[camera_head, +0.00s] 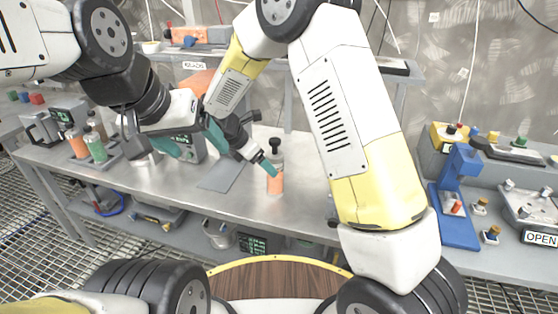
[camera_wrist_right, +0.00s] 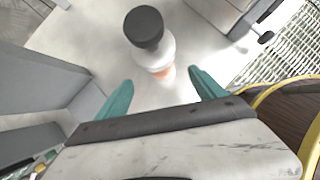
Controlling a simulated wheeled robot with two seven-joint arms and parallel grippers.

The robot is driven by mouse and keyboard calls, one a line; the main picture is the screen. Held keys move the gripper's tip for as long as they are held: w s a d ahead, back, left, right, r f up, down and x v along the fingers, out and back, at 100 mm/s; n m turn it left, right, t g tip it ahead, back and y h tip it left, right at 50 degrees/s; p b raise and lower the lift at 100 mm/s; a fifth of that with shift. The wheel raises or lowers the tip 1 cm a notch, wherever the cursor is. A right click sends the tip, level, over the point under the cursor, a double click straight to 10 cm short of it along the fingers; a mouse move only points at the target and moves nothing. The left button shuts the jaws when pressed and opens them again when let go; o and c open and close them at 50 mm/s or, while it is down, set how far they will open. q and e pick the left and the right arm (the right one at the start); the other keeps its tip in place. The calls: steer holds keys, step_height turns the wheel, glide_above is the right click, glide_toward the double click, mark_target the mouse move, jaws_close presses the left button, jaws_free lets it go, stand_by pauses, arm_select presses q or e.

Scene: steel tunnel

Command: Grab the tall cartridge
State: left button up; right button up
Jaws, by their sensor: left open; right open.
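The tall cartridge (camera_head: 275,183) stands upright on the steel table, with a dark cap, grey upper part and orange lower band. The right wrist view shows it from above, black cap (camera_wrist_right: 143,25) toward the top of the picture. My right gripper (camera_wrist_right: 162,90) is open, its teal fingers apart, with the cartridge just ahead of the gap between them. In the head view, one right fingertip (camera_head: 268,165) overlaps the cartridge; contact cannot be told. My left gripper (camera_head: 190,142) is open and empty above the table, left of the cartridge.
Orange (camera_head: 77,144) and green (camera_head: 95,148) bottles stand in a rack at the table's left. A blue press-like stand (camera_head: 455,200) and a grey box marked OPEN (camera_head: 528,210) are at the right. The table right of the cartridge is partly hidden by my arm.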

steer(key=x, duration=0.7)
steer(key=shift+w+d+f, duration=0.1)
steer(key=shift+w+d, duration=0.1)
steer(key=shift+d, duration=0.1)
jaws_close()
